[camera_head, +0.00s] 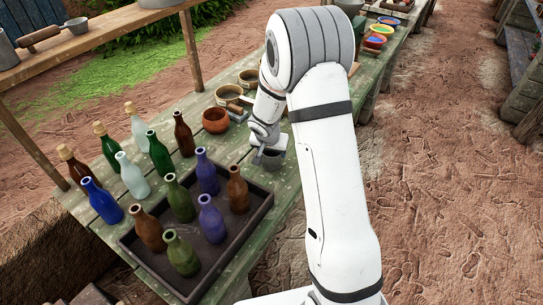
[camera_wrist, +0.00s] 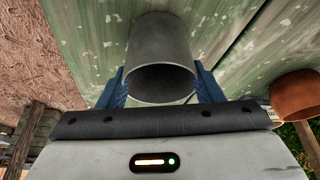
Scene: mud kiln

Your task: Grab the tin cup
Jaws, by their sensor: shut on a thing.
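The tin cup (camera_wrist: 160,45) is a plain grey metal cylinder. In the wrist view it sits between the two blue fingers of my gripper (camera_wrist: 160,88), its dark open mouth towards the camera. The fingers are shut on its sides. In the head view the cup (camera_head: 273,158) shows at the end of my arm, over or on the green plank table, partly hidden by my gripper (camera_head: 262,146). I cannot tell whether the cup touches the table.
A dark tray (camera_head: 262,212) of several bottles stands on the table (camera_head: 290,190) left of my gripper, with more bottles behind it. A terracotta bowl (camera_head: 215,120) is close by, also in the wrist view (camera_wrist: 297,95). Coloured bowls (camera_head: 375,40) stand farther back. Open dirt ground lies right.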

